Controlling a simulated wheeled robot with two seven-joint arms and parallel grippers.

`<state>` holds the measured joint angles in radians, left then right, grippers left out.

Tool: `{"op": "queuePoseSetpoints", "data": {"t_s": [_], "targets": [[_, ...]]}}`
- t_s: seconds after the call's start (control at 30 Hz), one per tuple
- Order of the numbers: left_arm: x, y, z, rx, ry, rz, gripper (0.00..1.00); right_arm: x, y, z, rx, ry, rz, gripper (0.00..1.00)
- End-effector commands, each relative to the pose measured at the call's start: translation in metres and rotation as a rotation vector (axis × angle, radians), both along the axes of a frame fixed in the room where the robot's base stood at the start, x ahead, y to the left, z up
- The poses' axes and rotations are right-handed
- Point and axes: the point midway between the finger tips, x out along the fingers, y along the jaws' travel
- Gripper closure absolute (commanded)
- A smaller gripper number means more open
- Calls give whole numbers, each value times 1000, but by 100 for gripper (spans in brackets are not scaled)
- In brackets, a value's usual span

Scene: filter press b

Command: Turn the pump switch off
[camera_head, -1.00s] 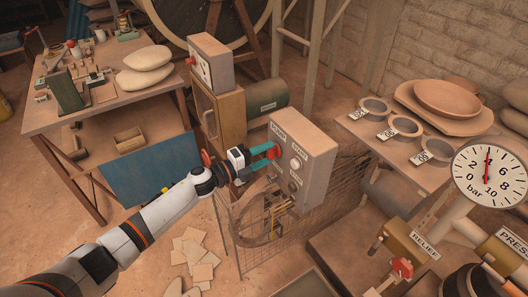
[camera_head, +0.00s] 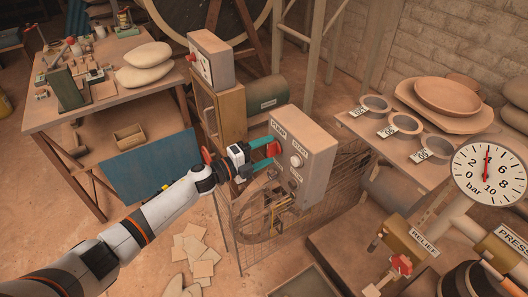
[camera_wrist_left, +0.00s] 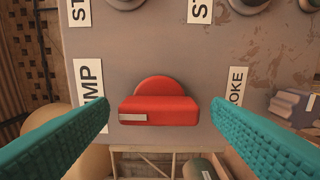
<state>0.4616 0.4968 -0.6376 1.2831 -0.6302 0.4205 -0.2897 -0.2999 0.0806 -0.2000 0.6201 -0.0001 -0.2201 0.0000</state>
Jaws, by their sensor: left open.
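The pump switch is a red rotary knob (camera_head: 273,148) under a PUMP label (camera_head: 279,128) on the front of a grey control box (camera_head: 312,148). In the left wrist view the red knob (camera_wrist_left: 158,108) shows a straight bar lying crosswise, with a pale mark at its left end. My left gripper (camera_head: 265,153) is open at the knob. In the left wrist view its teal fingers (camera_wrist_left: 160,112) stand on either side of the bar, with a gap visible at each end. My right gripper is not in view.
START and STROKE labels and other round knobs (camera_head: 296,161) sit close by on the box. A wire mesh guard (camera_head: 325,205) encloses a wheel below. A pressure gauge (camera_head: 489,175) is at right. A wooden cabinet (camera_head: 222,110) stands behind my left gripper.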

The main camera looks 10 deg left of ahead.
Motion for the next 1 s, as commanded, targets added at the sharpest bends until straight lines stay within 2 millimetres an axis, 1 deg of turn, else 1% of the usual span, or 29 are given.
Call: {"op": "queuePoseSetpoints", "data": {"t_s": [0.13,0.23,0.33,0.6,0.7,0.83,1.0], "targets": [[-1,1,0,1,-1,0,27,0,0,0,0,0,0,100],[-6,7,-1,2,-1,1,27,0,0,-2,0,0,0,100],[-18,18,-2,3,0,0,27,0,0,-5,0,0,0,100],[-60,59,-4,3,3,0,27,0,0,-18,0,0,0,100],[-72,71,-3,3,1,-1,27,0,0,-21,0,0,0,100],[-81,81,-2,1,1,1,27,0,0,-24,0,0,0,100],[-85,85,0,0,0,0,27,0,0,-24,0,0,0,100]]}}
